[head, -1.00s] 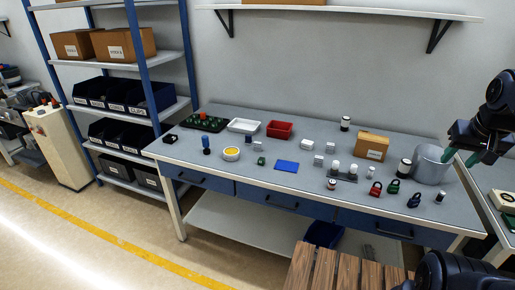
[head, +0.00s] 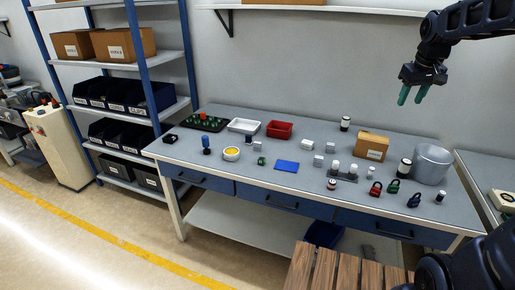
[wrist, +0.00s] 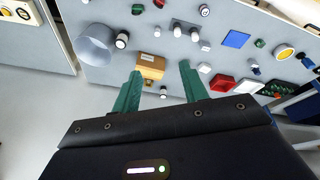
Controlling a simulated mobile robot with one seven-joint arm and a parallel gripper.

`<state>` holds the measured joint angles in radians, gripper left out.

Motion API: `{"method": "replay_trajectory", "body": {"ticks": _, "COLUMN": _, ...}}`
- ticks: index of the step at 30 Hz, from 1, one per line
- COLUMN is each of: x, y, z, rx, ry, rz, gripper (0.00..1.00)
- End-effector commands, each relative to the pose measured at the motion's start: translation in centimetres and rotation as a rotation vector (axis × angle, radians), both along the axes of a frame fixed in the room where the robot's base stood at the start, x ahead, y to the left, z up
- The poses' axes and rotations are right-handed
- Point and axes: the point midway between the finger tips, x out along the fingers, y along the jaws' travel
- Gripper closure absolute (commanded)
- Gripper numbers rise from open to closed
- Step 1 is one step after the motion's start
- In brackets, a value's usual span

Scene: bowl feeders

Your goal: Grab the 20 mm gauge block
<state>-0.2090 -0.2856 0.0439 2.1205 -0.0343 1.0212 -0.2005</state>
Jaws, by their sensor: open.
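Several small light-grey blocks stand on the blue-grey workbench (head: 225,175). One grey block (head: 318,160) and another grey block (head: 330,147) are near the middle. My gripper (head: 412,98) is open and empty, high above the right back of the bench, green fingers pointing down. In the wrist view, the gripper (wrist: 160,72) has the bench beyond its fingers.
A cardboard box (head: 371,146), a grey bucket (head: 432,165) and dark-lidded jars stand at the right. Padlocks (head: 393,187) line the right front. A blue plate (head: 286,166), red tray (head: 280,129) and white tray (head: 244,125) are to the left. A wall shelf is above.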

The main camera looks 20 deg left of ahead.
Motion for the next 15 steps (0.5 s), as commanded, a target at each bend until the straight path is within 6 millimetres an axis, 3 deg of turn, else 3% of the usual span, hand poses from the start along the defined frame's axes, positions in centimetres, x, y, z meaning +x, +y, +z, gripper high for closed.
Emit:
{"method": "replay_trajectory", "body": {"ticks": 3, "x": 3.3, "y": 2.9, "z": 0.0, "rx": -0.018, "ry": 0.019, "rz": 0.077, "gripper": 0.56}}
{"method": "replay_trajectory", "body": {"ticks": 15, "x": 12.4, "y": 13.8, "z": -1.8, "rx": -0.071, "ry": 0.071, "rz": 0.325, "gripper": 0.56}}
